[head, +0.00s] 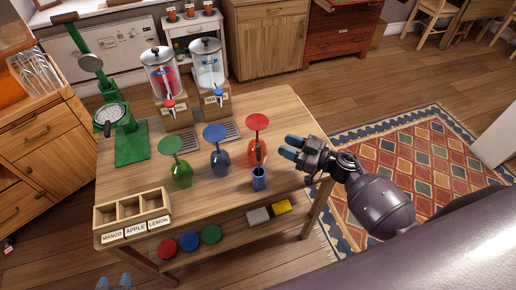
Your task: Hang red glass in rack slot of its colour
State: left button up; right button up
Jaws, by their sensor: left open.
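The red glass (257,153) stands upside down on the wooden table (215,190), bowl down and red foot up. It is at the right end of a row with an upside-down blue glass (220,160) and green glass (181,172). My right gripper (291,147) is just right of the red glass, its blue fingertips apart and empty, not touching it as far as I can see. My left gripper (114,282) shows only its two blue fingertips at the bottom left edge, apart and empty. I cannot make out a glass rack in this view.
A small blue cup (259,179) stands just in front of the red glass. Two drink dispensers (163,78) and a green press (122,125) stand behind. A labelled box (132,213) is front left. Coloured discs (189,242) lie on the lower shelf.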

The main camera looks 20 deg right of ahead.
aim_at(257, 141)
jog(key=x, duration=1)
jog(key=shift+b, duration=0.3)
grip_shut()
